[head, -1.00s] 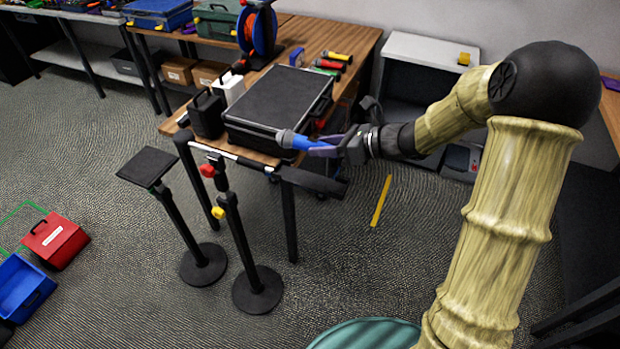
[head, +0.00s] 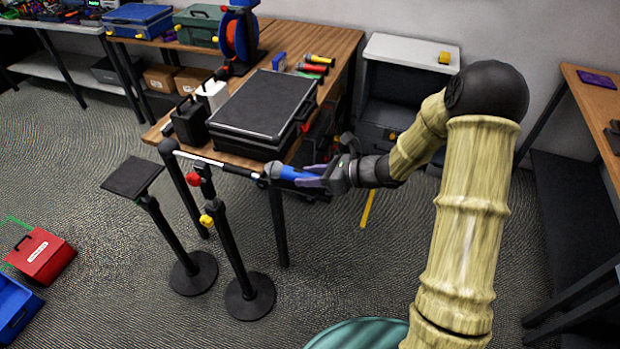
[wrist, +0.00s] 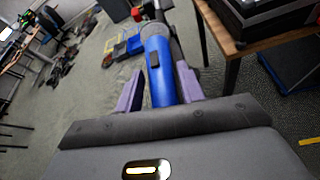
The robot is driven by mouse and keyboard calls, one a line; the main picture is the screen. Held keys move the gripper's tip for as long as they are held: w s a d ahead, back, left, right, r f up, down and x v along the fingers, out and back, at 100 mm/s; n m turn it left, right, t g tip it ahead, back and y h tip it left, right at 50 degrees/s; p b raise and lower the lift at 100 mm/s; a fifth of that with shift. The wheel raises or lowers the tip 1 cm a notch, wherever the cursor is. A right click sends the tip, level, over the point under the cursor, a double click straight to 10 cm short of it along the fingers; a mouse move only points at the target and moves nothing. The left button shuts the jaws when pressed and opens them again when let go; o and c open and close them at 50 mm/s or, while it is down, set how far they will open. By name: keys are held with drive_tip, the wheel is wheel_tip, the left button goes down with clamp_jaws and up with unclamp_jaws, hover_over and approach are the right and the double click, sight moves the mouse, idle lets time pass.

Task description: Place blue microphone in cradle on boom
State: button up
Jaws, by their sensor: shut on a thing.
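The blue microphone (head: 292,173) has a grey head pointing left in the head view. My gripper (head: 315,176) is shut on its body, and the microphone also shows between the purple fingers in the wrist view (wrist: 158,68). The boom (head: 215,162) is a thin bar, white and black, on a black stand with red and yellow knobs. The microphone's head overlaps the boom's right part in the head view; I cannot tell whether they touch. The cradle cannot be made out clearly; the microphone and gripper cover that end of the boom.
A wooden table (head: 335,50) behind carries a large black case (head: 265,105) close to my gripper. A stand with a flat black top (head: 132,177) is left of the boom stand. A red box (head: 40,255) and blue bin (head: 12,305) lie on the floor at left.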

drive_tip(key=shift+f, duration=0.7)
drive_tip(key=o, duration=1.2)
drive_tip(key=b+v, duration=0.1)
drive_tip(key=v, duration=1.1)
drive_tip(key=shift+w, duration=0.1)
